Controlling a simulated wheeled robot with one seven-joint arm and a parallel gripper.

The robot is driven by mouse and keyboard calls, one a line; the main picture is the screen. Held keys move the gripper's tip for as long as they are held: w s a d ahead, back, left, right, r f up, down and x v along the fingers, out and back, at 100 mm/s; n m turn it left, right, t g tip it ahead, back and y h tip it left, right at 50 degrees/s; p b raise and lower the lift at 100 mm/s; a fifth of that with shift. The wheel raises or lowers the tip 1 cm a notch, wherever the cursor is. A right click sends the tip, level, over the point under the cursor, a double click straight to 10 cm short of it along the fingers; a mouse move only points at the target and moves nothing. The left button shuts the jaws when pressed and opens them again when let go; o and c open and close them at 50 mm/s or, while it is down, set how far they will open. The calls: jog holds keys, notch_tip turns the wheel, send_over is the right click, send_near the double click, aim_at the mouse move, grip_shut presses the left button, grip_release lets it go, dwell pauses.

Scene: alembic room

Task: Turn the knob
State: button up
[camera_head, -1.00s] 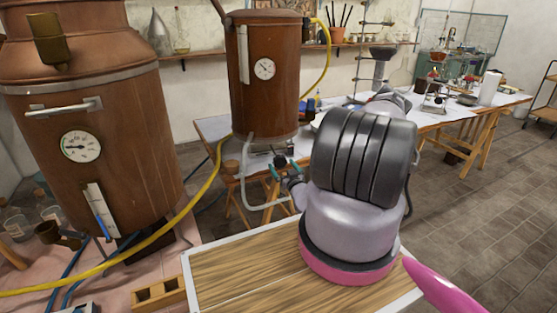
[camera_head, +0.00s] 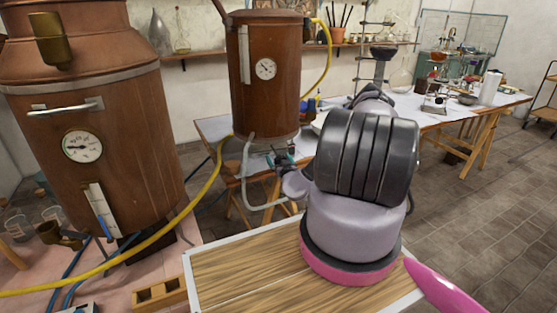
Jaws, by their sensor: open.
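My gripper (camera_head: 281,159) is small in the view, a dark hand with teal fingertips that stand apart. It is just below and in front of the smaller copper vessel (camera_head: 266,100), close to the equipment under its base. A knob is not clearly visible; the gripper and my arm cover part of that area, and the details are too small to tell. I cannot tell whether the fingers touch anything. Nothing is seen held between them.
A large copper boiler (camera_head: 90,130) stands at left with a gauge (camera_head: 82,147). A yellow hose (camera_head: 205,190) runs across the left side to the smaller vessel. A white worktable (camera_head: 465,112) with glassware extends behind my arm. Open tiled floor (camera_head: 490,190) lies at right.

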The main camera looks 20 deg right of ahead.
jog(key=c, duration=1.3)
jog(key=shift+n, duration=0.3)
